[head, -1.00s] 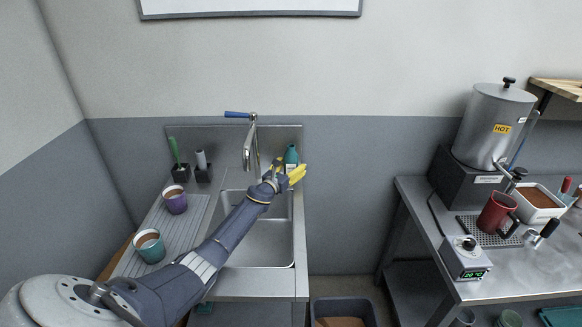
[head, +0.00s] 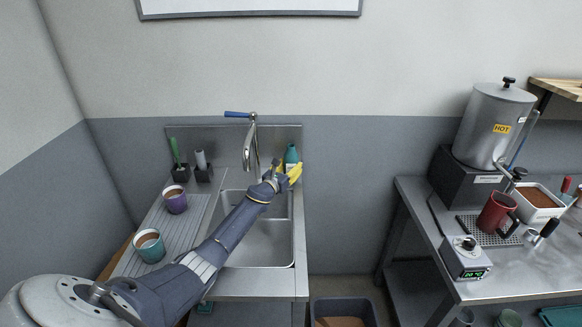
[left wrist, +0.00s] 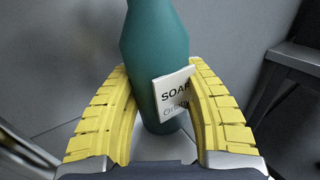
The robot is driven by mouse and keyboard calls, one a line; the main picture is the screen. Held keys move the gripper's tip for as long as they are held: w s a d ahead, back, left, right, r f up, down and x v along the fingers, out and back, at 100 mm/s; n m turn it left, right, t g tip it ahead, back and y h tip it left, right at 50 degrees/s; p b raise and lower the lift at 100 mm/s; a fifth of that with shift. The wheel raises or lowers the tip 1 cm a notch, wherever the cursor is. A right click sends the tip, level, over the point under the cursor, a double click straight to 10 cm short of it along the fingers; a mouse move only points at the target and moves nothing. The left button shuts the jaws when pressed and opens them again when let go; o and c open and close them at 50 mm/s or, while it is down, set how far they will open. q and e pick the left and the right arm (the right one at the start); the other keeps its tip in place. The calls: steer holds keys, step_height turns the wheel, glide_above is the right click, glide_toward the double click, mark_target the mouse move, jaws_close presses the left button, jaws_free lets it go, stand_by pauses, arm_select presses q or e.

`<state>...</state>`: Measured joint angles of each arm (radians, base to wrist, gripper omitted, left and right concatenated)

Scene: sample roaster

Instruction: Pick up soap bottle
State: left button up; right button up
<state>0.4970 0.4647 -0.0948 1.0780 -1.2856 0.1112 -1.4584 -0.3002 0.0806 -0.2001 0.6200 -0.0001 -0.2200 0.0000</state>
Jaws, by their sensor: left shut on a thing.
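The soap bottle (head: 291,153) is teal with a white label and stands at the back right corner of the sink unit. In the left wrist view the bottle (left wrist: 155,50) is upright between the yellow fingers, and its label reads "SOAP". My left gripper (head: 288,172) reaches over the sink and is shut on the bottle, with a finger on each side of its body. The left gripper (left wrist: 160,105) also fills the lower part of the left wrist view. The bottle's top is cut off there. My right gripper is not in view.
The faucet (head: 250,145) rises just left of my gripper. The sink basin (head: 265,243) lies below the forearm. Brush holders are at the back left. A steel counter with an urn (head: 492,125) is at right.

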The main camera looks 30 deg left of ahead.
mark_target(287, 163)
arm_select(q)
steer(key=shift+s+r, duration=0.2)
steer(key=shift+r, duration=0.2)
steer(key=shift+w+d+r, duration=0.15)
steer(key=shift+r, duration=0.95)
